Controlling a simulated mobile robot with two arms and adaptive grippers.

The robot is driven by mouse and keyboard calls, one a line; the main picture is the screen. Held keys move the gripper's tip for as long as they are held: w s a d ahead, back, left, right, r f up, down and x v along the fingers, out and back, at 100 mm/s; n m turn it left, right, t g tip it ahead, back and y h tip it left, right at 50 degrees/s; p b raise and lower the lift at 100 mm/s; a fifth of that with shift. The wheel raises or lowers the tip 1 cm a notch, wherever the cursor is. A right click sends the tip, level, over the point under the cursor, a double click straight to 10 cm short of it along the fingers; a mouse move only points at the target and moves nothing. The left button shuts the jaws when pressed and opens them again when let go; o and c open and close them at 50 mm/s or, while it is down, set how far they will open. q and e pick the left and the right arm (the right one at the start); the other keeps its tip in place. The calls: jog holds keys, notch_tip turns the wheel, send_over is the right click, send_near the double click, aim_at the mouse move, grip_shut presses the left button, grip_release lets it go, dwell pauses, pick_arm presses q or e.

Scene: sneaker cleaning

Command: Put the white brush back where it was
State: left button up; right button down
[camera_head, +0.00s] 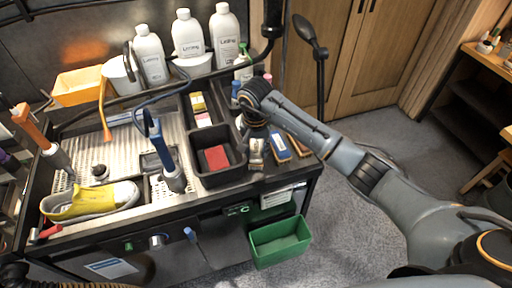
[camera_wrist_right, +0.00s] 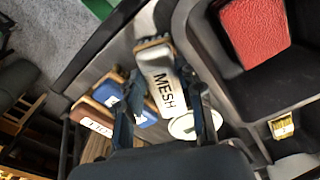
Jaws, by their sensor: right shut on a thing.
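The white brush (camera_wrist_right: 160,75), a pale brush labelled MESH with bristles at one end, lies between the two fingers of my right gripper (camera_wrist_right: 166,108) in the right wrist view. The gripper is shut on it. In the head view the brush (camera_head: 256,154) shows just below my right gripper (camera_head: 256,132), at the left end of a row of brushes on the right side of the bench. I cannot tell whether the brush touches the surface under it. My left gripper is not in view.
A blue brush (camera_head: 279,146) and a brown brush (camera_head: 299,144) lie just right. A black bin with a red sponge (camera_head: 216,157) stands close left. Bottles (camera_head: 187,34) stand behind; a yellow sneaker (camera_head: 90,202) lies left. A green bin (camera_head: 280,242) hangs in front.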

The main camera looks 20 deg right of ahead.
jog(key=shift+f, duration=0.4)
jog(key=shift+d, duration=0.1)
jog(key=shift+f, duration=0.15)
jog(key=c, duration=1.1)
grip_release()
jog(key=shift+c, duration=0.2)
